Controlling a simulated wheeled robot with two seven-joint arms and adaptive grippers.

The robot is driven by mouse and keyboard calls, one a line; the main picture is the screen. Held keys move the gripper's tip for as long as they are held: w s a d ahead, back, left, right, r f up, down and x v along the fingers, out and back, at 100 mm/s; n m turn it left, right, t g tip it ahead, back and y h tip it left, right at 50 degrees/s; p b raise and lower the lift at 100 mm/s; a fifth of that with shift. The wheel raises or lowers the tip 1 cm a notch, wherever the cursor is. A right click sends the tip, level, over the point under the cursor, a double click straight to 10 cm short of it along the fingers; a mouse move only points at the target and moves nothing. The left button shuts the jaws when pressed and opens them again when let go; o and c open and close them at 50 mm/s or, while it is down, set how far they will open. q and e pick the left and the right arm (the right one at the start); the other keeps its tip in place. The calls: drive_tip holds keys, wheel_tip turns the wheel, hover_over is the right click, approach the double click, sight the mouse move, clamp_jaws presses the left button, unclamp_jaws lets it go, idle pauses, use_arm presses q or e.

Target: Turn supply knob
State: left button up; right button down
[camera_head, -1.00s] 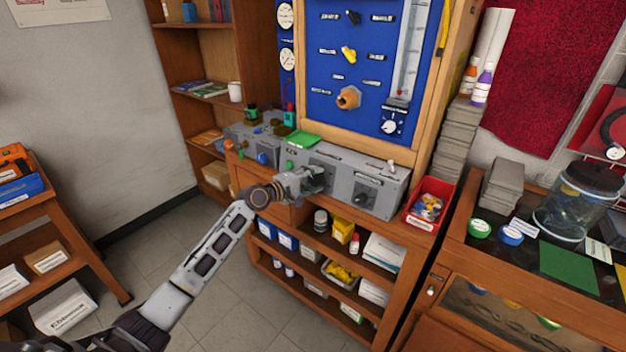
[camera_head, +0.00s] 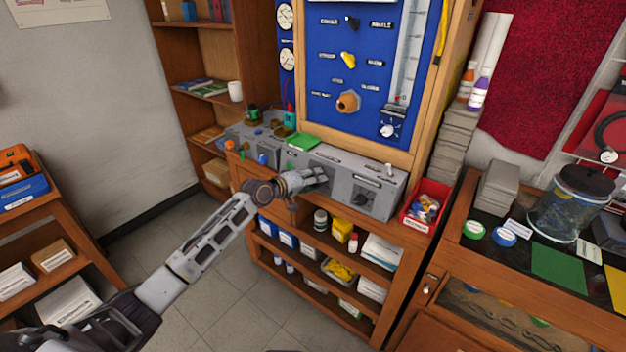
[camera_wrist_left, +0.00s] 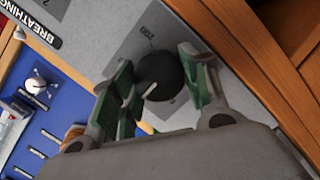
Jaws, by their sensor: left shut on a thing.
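A black round knob (camera_wrist_left: 157,76) with a pale pointer line sits on a grey panel face with a "200" mark, in the left wrist view. My left gripper (camera_wrist_left: 160,88) has one green-padded finger on each side of the knob and is shut on it. In the head view my left gripper (camera_head: 318,175) is at the front of the grey control box (camera_head: 338,163) and hides this knob. My right gripper is in neither view.
A second dark knob (camera_head: 361,199) is on the box front to the right. A red bin (camera_head: 427,205) stands beside the box. A blue gauge board (camera_head: 325,70) rises behind. Open shelves (camera_head: 330,305) lie below, with clear floor to the left.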

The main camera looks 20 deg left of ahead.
use_arm(q)
drive_tip(key=shift+f, duration=0.15)
drive_tip(key=o, duration=1)
drive_tip(key=shift+s+a, duration=0.1)
drive_tip(key=shift+v, duration=5.9)
